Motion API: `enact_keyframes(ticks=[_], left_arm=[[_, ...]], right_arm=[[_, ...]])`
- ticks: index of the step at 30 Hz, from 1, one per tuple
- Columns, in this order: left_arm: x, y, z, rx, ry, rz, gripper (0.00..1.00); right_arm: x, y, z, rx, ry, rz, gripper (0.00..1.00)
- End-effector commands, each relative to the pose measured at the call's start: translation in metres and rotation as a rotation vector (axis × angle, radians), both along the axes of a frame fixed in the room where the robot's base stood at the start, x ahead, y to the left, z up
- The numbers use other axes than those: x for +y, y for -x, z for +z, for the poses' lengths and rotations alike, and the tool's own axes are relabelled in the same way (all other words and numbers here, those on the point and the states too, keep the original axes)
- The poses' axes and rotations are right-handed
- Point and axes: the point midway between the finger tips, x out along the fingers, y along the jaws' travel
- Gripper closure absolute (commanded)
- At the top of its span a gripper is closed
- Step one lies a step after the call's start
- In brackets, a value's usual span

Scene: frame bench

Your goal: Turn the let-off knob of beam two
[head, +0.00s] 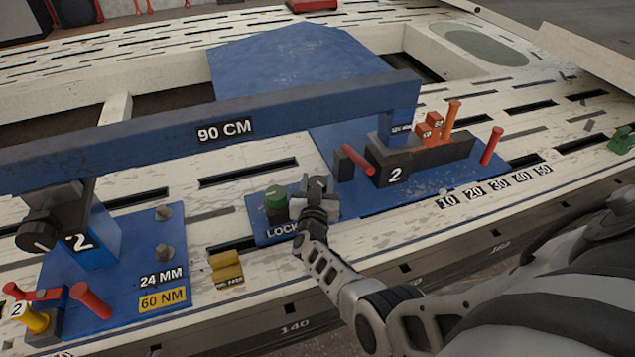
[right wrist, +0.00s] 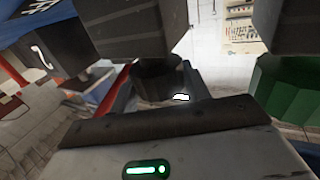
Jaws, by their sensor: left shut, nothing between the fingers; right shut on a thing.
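My right gripper (head: 315,202) comes in from the lower right in the head view. It is shut on a small dark knob (head: 319,183) on the blue plate (head: 377,200), beside a green knob (head: 275,197) and above a label that starts with LOCK. In the right wrist view the dark knob (right wrist: 158,80) is between the fingers, and the green knob (right wrist: 285,100) stands apart at the right. A black block marked 2 (head: 394,175) sits behind and to the right on the same plate. The fingers partly hide the gripped knob. My left gripper is not in view.
A long blue beam marked 90 CM (head: 285,115) spans above the bench behind my right gripper. Red pegs (head: 491,146) and an orange peg (head: 450,120) stand at the right. A yellow block (head: 226,268) sits to the left. Another blue plate (head: 110,290) carries a post marked 2.

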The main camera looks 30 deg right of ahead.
Motion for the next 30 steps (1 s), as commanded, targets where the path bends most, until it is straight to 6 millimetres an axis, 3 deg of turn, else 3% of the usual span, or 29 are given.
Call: enact_keyframes(ticks=[9,24,25,26,27,30], left_arm=[[-0.0011,-0.0004,0.0020,-0.022,0.009,-0.002,1.00],[-0.0019,-0.0003,0.0046,-0.030,0.013,-0.003,1.00],[-0.0019,-0.0003,0.0046,-0.030,0.013,-0.003,1.00],[-0.0020,-0.0002,0.0047,-0.030,0.013,-0.003,1.00],[-0.0020,-0.0002,0.0047,-0.030,0.013,-0.003,1.00],[-0.0021,-0.0001,0.0047,-0.030,0.013,-0.003,1.00]], right_arm=[[-0.0006,-0.0007,0.0004,-0.001,0.002,-0.101,0.76],[-0.0021,-0.0017,0.0031,-0.006,0.004,-0.115,0.76],[-0.0021,-0.0018,0.0032,-0.006,0.004,-0.115,0.45],[-0.0021,-0.0018,0.0033,-0.006,0.004,-0.115,0.37],[-0.0021,-0.0017,0.0031,-0.006,0.004,-0.115,0.32],[-0.0017,-0.0014,0.0025,-0.005,0.003,-0.115,0.32]])
